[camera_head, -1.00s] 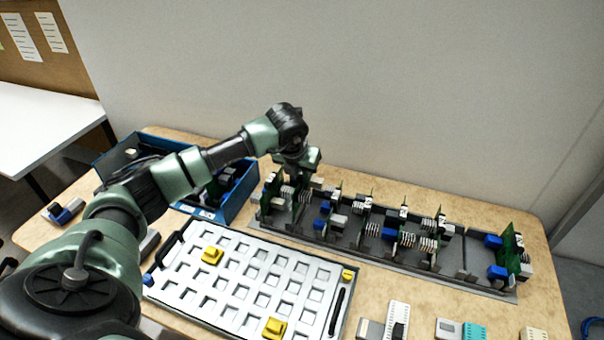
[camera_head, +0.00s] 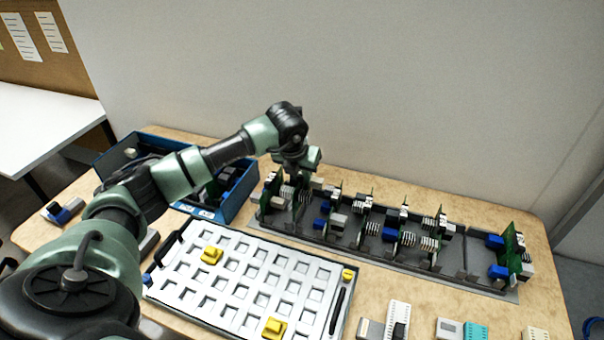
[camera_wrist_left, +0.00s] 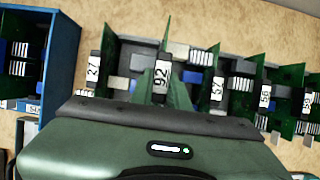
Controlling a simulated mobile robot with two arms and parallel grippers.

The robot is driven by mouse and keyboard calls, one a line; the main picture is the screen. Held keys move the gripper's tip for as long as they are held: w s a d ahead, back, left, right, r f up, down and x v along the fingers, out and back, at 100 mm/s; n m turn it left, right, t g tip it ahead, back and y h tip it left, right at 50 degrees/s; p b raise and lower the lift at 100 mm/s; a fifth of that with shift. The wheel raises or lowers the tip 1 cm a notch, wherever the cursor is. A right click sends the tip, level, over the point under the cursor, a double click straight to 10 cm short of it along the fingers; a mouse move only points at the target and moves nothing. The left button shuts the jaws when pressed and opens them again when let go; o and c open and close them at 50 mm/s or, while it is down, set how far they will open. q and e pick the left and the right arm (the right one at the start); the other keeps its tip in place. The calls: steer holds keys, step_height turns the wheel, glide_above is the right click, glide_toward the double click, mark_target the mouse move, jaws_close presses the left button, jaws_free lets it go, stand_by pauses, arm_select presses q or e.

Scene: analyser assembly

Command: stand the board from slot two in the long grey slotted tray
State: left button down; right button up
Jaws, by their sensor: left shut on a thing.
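The long grey slotted tray (camera_head: 340,243) lies along the back of the table, with several green boards standing across it. My left gripper (camera_head: 296,178) is at the tray's left part, pointing down, shut on a green board. In the left wrist view this board (camera_wrist_left: 167,40) is at the middle, with a white tag reading 92. It stands upright, second from the left, at or just over the tray. Its lower edge is hidden, so I cannot tell how it sits. A board tagged 27 (camera_wrist_left: 94,68) is to its left and one tagged 37 (camera_wrist_left: 217,88) to its right. My right gripper is not in view.
A blue bin (camera_head: 238,203) with boards in it stands left of the tray, partly behind my left arm. A white gridded tray (camera_head: 225,285) with yellow blocks lies in front. Small modules (camera_head: 448,328) lie at the front right. A wall (camera_head: 400,90) rises behind the table.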

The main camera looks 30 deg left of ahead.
arm_select(q)
steer(key=shift+f+b, duration=0.75)
steer(key=shift+f, duration=0.1)
stand_by(0.5)
steer(key=shift+f+b, duration=0.15)
steer(key=shift+b, duration=0.2)
steer(key=shift+f+b, duration=0.45)
stand_by(0.4)
steer(key=shift+f, duration=0.15)
